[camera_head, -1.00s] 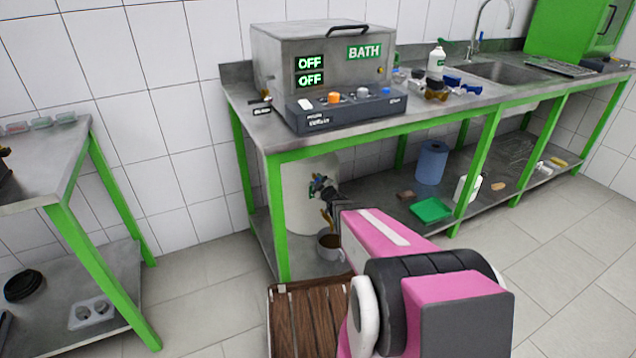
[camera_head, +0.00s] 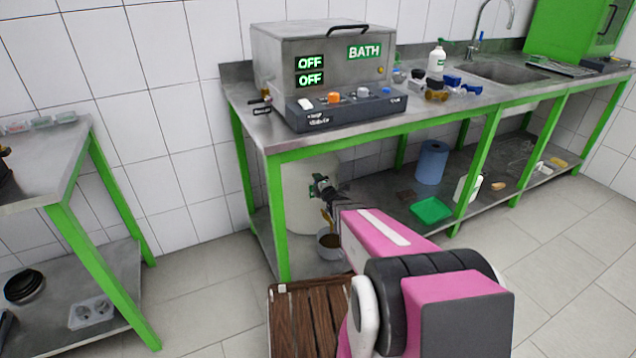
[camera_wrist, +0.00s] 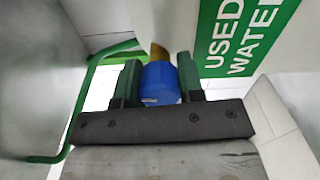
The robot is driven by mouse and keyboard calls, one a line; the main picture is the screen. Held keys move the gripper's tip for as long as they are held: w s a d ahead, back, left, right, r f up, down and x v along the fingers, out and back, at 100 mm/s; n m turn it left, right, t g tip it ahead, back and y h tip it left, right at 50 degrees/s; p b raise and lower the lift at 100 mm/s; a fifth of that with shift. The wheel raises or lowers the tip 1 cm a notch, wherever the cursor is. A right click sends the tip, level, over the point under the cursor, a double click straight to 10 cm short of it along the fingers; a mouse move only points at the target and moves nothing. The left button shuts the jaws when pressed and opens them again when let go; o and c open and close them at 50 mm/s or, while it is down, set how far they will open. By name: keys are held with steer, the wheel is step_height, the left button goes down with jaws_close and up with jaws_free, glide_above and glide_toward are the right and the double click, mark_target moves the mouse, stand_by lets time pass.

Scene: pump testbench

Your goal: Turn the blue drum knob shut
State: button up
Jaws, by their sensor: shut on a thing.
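The blue drum knob (camera_wrist: 161,84) sits between the two green fingers of my gripper (camera_wrist: 160,82) in the wrist view, and the fingers are shut on it. A brass-coloured spout part (camera_wrist: 158,51) shows just beyond the knob. The white drum (camera_head: 300,190) stands on the lower shelf under the bench, with a "USED WATER" label (camera_wrist: 238,38) on it in the wrist view. In the head view my gripper (camera_head: 322,187) is at the drum's front, and the knob is hidden there. A yellowish stream or spout (camera_head: 327,219) shows below it.
A cup with brown contents (camera_head: 329,243) stands under the drum's tap. A green bench leg (camera_head: 277,220) is close to the left of the drum. A wooden slatted platform (camera_head: 308,320) lies on the floor in front. A blue roll (camera_head: 431,162) and a green tray (camera_head: 431,209) are to the right.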

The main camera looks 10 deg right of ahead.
steer(key=shift+n, duration=0.6)
steer(key=o, duration=0.9)
steer(key=shift+s, duration=0.1)
steer(key=v, duration=1)
steer(key=shift+s+d, duration=0.1)
steer(key=shift+s, duration=0.25)
